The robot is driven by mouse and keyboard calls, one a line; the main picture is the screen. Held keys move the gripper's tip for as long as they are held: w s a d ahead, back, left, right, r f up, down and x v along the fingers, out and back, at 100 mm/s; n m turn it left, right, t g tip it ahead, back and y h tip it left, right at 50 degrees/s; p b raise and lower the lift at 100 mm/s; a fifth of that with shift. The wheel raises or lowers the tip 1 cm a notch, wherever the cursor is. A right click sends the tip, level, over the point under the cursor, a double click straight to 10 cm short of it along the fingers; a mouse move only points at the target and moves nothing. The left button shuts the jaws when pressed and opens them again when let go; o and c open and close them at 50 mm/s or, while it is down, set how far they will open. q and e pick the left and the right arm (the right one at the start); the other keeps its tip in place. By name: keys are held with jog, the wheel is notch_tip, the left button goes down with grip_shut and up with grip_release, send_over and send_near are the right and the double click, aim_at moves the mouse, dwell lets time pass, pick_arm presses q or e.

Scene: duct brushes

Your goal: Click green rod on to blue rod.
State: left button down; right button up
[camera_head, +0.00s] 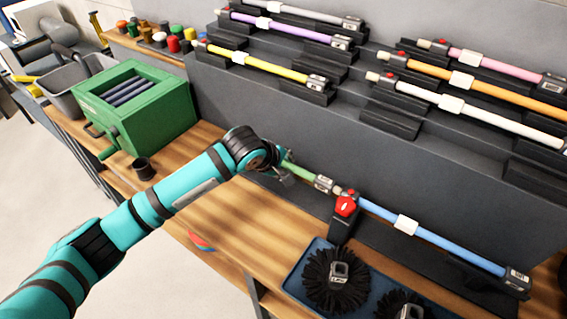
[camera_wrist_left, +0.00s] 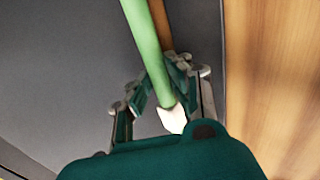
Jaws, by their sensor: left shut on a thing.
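The green rod (camera_head: 300,172) is held by my left gripper (camera_head: 280,174), which is shut around it near its left part. The rod's right end carries a grey socket with a pale label (camera_head: 323,184), close to the left end of the blue rod (camera_head: 440,240). I cannot tell whether the two ends touch. The blue rod lies on a dark holder, with a red clamp (camera_head: 346,206) at its left end. In the left wrist view the green rod (camera_wrist_left: 150,50) runs between the fingers (camera_wrist_left: 160,88), with a white collar (camera_wrist_left: 172,118) below. My right gripper is out of view.
A dark stepped rack (camera_head: 240,110) behind holds several coloured rods. A blue tray (camera_head: 292,284) with black brushes (camera_head: 335,270) lies in front.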

pick_arm(q)
jog(key=shift+s+d+b, duration=0.35)
jog(key=shift+s+d, duration=0.2)
jog(key=shift+d, duration=0.3)
